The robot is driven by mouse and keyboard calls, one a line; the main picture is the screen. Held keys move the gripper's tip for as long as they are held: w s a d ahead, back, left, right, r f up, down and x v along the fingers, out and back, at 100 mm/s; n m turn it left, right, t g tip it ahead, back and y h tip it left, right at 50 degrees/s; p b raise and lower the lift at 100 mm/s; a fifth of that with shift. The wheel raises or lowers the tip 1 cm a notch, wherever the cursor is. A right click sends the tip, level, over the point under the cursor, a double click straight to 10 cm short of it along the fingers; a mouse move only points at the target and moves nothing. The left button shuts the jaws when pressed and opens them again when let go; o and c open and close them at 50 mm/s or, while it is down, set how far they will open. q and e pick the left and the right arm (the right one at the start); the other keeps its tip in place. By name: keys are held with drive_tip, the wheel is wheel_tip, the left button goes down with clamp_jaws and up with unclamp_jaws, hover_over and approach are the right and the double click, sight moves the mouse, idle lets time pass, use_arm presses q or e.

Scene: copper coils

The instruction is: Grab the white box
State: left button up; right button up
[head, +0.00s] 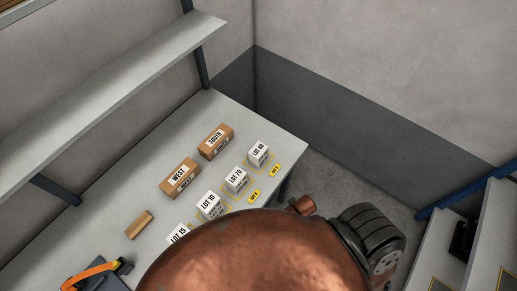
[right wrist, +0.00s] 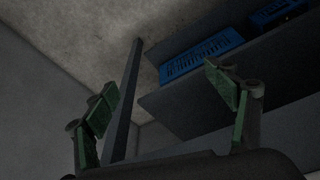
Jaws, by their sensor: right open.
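Several white boxes stand in a row on the grey table (head: 100,190) in the head view: one marked LOT 60 (head: 258,153), one LOT 70 (head: 236,179), one LOT 10 (head: 210,204), and one LOT 15 (head: 178,234), which is partly hidden by a large copper-coloured shape. My right gripper (right wrist: 165,100) shows in the right wrist view with its green-padded fingers spread apart. It is open and empty, facing a shelf and wall, with no white box in that view. My left gripper is not in view.
Brown boxes marked SOUTH (head: 216,141) and WEST (head: 180,178) stand behind the white ones. A small tan block (head: 139,224) and an orange-handled tool (head: 91,274) lie nearer. A shelf (head: 110,85) overhangs the table's left. A blue crate (right wrist: 201,53) sits on a dark shelf.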

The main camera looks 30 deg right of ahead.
drive_tip(key=w+a+r+n+t+y+p, duration=0.15)
drive_tip(key=w+r, duration=0.25)
drive_tip(key=r, duration=0.4)
drive_tip(key=w+a+r+p, duration=0.1)
drive_tip(key=w+a+r, duration=0.15)
drive_tip(key=r, duration=0.55)
drive_tip(key=w+a+r+n+t+p, duration=0.15)
drive_tip(key=w+r, duration=0.25)
drive_tip(key=r, duration=0.4)
wheel_tip(320, 180, up, 4)
drive_tip(key=g, duration=0.2)
hover_over(259, 150)
drive_tip(key=s, duration=0.3)
drive_tip(key=shift+n+y, duration=0.4)
drive_tip(key=shift+y, duration=0.05)
drive_tip(key=x, duration=0.2)
drive_tip(key=p+x, duration=0.1)
drive_tip(key=x, duration=0.2)
drive_tip(key=d+x, duration=0.1)
drive_tip(key=x, duration=0.1)
drive_tip(key=shift+w+f+p, duration=0.25)
drive_tip(key=shift+w+p, duration=0.1)
drive_tip(key=shift+w, duration=0.1)
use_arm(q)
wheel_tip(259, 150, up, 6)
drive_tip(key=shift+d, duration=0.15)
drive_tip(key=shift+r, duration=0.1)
use_arm(e)
drive_tip(key=shift+c, duration=0.3)
